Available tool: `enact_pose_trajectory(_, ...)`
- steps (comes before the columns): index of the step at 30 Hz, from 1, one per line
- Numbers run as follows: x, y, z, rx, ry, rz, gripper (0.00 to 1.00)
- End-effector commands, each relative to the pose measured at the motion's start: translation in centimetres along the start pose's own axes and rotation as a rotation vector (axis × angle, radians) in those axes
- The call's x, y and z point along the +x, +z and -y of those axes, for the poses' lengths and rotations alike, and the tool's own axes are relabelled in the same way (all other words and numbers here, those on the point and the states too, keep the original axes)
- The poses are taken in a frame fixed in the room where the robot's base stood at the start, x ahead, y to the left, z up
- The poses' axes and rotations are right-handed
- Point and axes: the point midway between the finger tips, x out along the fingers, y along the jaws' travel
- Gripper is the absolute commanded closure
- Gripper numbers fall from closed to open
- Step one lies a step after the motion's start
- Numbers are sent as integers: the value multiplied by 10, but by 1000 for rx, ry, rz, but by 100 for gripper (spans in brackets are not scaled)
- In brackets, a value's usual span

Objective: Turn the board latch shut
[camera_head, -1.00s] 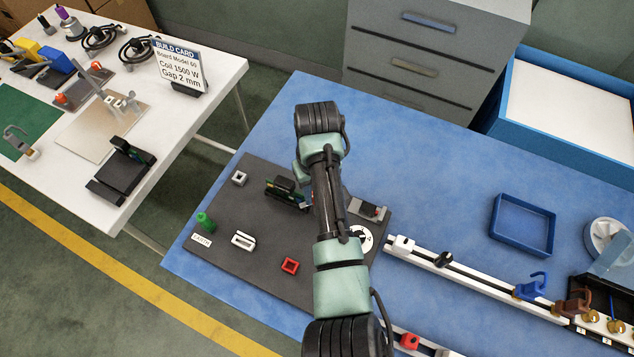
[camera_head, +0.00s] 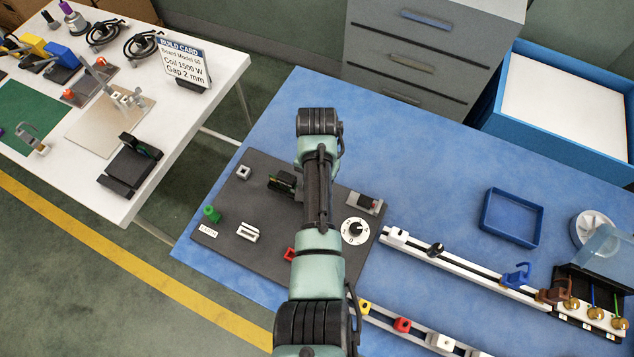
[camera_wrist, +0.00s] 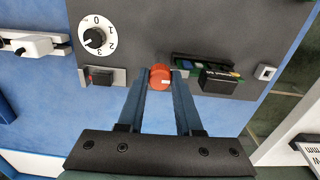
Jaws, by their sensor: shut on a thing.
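The board (camera_head: 283,182), green with a black block on it, stands in its holder on the dark plate (camera_head: 262,243). It also shows right of my gripper in the wrist view (camera_wrist: 218,80). The latch, a round orange-red knob (camera_wrist: 160,72), sits on the plate just left of the board's end in the wrist view. My gripper (camera_wrist: 161,86) has its two blue-grey fingers on either side of this knob and is shut on it. The knob's turn angle is hard to tell. In the head view my arm hides the latch and the fingers.
A white dial (camera_head: 355,231) and a dark switch in a grey bracket (camera_head: 366,202) are close beside my arm. The plate also carries a green knob (camera_head: 211,214) and a red square piece (camera_head: 289,254). White rails (camera_head: 470,268) run to the right.

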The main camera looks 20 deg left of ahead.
Motion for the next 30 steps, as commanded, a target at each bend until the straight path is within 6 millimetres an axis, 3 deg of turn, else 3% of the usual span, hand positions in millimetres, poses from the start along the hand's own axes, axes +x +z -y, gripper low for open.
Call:
enact_pose_trajectory(20,-2,-2,0,56,-1,-7,100)
enact_pose_trajectory(21,-2,-2,0,56,-1,-7,59)
enact_pose_trajectory(25,-2,-2,0,56,-1,-5,36)
enact_pose_trajectory(30,-1,-1,0,55,-1,-3,36)
